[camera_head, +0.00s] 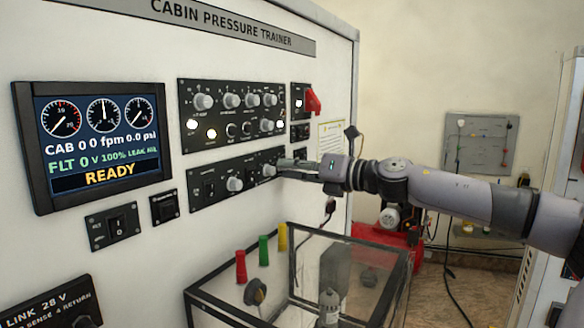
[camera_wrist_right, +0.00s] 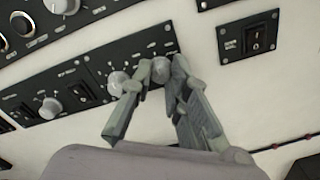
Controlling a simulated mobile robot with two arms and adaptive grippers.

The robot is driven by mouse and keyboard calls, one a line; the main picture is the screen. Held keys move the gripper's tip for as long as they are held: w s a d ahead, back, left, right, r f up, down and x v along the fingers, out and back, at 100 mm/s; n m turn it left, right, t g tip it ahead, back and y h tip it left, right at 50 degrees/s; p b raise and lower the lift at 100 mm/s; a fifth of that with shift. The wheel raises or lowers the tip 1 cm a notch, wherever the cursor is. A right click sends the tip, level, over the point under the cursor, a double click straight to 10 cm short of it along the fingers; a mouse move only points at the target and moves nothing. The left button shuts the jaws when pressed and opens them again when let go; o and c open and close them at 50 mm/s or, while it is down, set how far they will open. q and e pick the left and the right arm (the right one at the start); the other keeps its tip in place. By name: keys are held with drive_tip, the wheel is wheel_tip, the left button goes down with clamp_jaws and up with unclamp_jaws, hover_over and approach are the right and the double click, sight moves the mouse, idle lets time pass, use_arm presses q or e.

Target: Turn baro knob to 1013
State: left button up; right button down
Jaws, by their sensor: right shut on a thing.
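My right gripper (camera_head: 282,165) reaches in from the right to the right end of the lower black control panel (camera_head: 208,192). In the right wrist view its two fingers (camera_wrist_right: 162,68) are shut on a light grey knob (camera_wrist_right: 160,72), one finger on each side. The fingers largely hide this knob in the head view. Another grey knob (camera_wrist_right: 118,80) sits just left of the fingers, and a further knob (camera_wrist_right: 50,107) is more to the left. The labels and scale marks are too small to read, so I cannot tell the knob's name or setting. My left gripper is not in view.
The display (camera_head: 88,140) at left shows READY. An upper panel (camera_head: 232,112) with several knobs and lit lamps lies above my gripper, with a red-covered switch (camera_head: 312,100) beside it. A clear box (camera_head: 290,285) with black edges stands below my right arm.

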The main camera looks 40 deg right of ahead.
drive_tip(key=shift+d, duration=0.1)
idle(0.4)
drive_tip(key=c, duration=1.5)
unclamp_jaws()
drive_tip(key=shift+s, duration=0.15)
drive_tip(key=v, duration=1.1)
drive_tip(key=shift+s+d, duration=0.1)
drive_tip(key=shift+s, duration=0.3)
